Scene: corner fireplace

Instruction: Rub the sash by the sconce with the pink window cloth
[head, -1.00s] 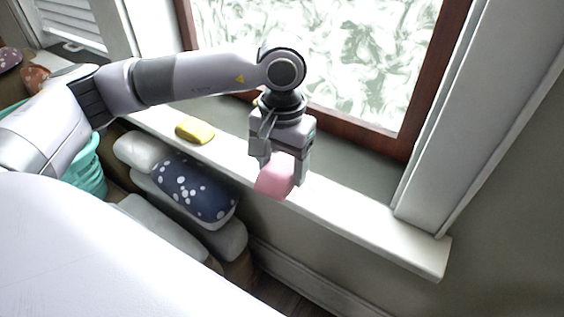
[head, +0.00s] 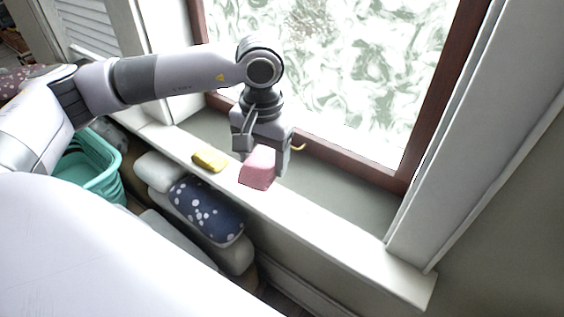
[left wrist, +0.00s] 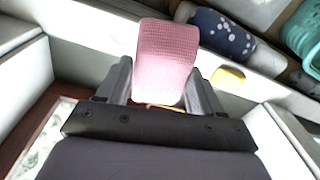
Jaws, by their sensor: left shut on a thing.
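My left gripper (head: 265,158) is shut on the pink window cloth (head: 258,168), holding it above the white window sill. In the left wrist view the cloth (left wrist: 165,62) sits between the two fingers (left wrist: 160,85) and sticks out past their tips. Behind the gripper is the window, with a dark red-brown sash (head: 343,160) around patterned, frosted-looking glass. The cloth is apart from the sash. A small part of a yellow curved thing (head: 298,148) shows just right of the gripper; the rest is hidden. I see no sconce. My right gripper is not in view.
A yellow cloth or sponge (head: 210,160) lies on the sill (head: 330,235) left of the gripper; it also shows in the left wrist view (left wrist: 228,77). Below are cushions, one navy with white dots (head: 205,208), and a teal basket (head: 105,180). A white window casing (head: 450,130) stands at right.

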